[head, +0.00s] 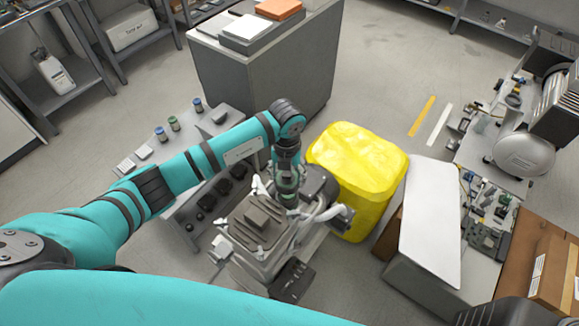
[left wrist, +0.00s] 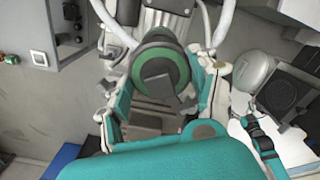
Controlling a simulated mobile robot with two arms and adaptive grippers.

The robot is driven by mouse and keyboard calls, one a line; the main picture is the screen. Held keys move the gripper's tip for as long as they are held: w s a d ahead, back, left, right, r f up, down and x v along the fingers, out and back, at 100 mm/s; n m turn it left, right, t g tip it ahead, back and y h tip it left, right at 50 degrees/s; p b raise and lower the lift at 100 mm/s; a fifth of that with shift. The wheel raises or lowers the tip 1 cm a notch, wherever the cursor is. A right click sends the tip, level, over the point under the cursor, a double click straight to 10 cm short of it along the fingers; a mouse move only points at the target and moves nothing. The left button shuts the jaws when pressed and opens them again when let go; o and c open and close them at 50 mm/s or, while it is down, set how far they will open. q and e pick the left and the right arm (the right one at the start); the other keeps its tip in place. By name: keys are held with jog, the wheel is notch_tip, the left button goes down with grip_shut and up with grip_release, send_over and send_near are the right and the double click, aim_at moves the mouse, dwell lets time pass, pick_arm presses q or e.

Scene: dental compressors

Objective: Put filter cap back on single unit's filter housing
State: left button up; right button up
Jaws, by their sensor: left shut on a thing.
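The single compressor unit (head: 262,232) stands below my left arm in the head view. My left gripper (head: 287,190) points down at the back right part of the unit. In the left wrist view the gripper (left wrist: 163,72) is shut around a round dark cap with a green ring (left wrist: 160,68), which I take for the filter cap. The cap lies between the two teal-padded fingers. The filter housing is hidden behind the cap and gripper, so I cannot tell whether the cap touches it. The right gripper is not in view.
A white panel (head: 430,222) and a bench with parts (head: 487,225) are at right. Pale hoses run close beside the gripper.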

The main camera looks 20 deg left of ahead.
pick_arm(q)
notch_tip(320, 180, down, 2)
jog(key=shift+f+b, duration=0.1)
jog(key=shift+b, duration=0.7)
notch_tip(320, 180, down, 3)
jog(key=shift+f+b, duration=0.1)
jog(key=shift+b, duration=1.15)
jog(key=shift+f, duration=0.35)
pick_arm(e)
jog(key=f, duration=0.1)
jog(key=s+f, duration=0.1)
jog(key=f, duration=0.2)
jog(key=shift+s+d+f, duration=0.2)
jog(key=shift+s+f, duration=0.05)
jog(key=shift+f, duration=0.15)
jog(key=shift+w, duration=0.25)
pick_arm(q)
jog(key=shift+f+b, duration=0.15)
jog(key=shift+b, duration=0.2)
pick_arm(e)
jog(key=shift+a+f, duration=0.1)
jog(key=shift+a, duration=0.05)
pick_arm(q)
jog(key=o, duration=1.2)
jog(key=shift+o, duration=0.2)
